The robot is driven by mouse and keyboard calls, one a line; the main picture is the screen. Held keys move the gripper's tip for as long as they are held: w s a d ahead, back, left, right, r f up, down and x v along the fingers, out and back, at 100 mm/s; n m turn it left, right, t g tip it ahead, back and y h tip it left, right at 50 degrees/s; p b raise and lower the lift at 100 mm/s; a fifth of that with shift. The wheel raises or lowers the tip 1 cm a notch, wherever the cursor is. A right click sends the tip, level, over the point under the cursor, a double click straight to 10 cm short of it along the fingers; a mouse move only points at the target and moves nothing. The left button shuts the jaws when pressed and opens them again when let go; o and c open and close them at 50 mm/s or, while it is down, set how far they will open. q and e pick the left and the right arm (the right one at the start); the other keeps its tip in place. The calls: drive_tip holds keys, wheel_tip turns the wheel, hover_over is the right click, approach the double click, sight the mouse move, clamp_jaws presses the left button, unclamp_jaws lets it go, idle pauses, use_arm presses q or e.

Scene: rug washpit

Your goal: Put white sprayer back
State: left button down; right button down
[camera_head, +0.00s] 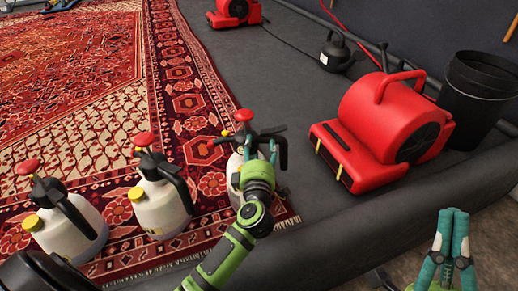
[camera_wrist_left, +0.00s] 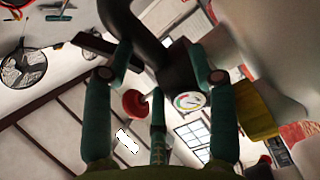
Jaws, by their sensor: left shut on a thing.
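Three white sprayers with black tops, red knobs and yellow caps stand in a row in the head view: the left sprayer (camera_head: 68,232), the middle sprayer (camera_head: 160,207) and the right sprayer (camera_head: 234,172). My left gripper (camera_head: 262,146) is at the right sprayer's black top and shut on it. In the left wrist view, the black top with a gauge (camera_wrist_left: 188,99) lies between my gripper's teal fingers (camera_wrist_left: 160,95); a red knob (camera_wrist_left: 135,103) and yellow cap (camera_wrist_left: 248,108) show. My arm hides the sprayer's lower part, so I cannot tell whether it is lifted. My right gripper (camera_head: 453,238) is shut and empty.
A patterned red rug (camera_head: 75,90) fills the left. A red blower (camera_head: 380,130) and a black bucket (camera_head: 480,95) stand at the right, with a dark round container (camera_head: 335,55) behind. The grey floor (camera_head: 265,85) is clear in the middle. A raised grey rim (camera_head: 340,235) crosses the front.

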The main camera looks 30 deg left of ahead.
use_arm(q)
drive_tip(key=shift+r, duration=0.25)
drive_tip(key=shift+c, duration=1.8)
unclamp_jaws()
drive_tip(key=shift+f, duration=0.3)
drive_tip(key=shift+r, duration=0.1)
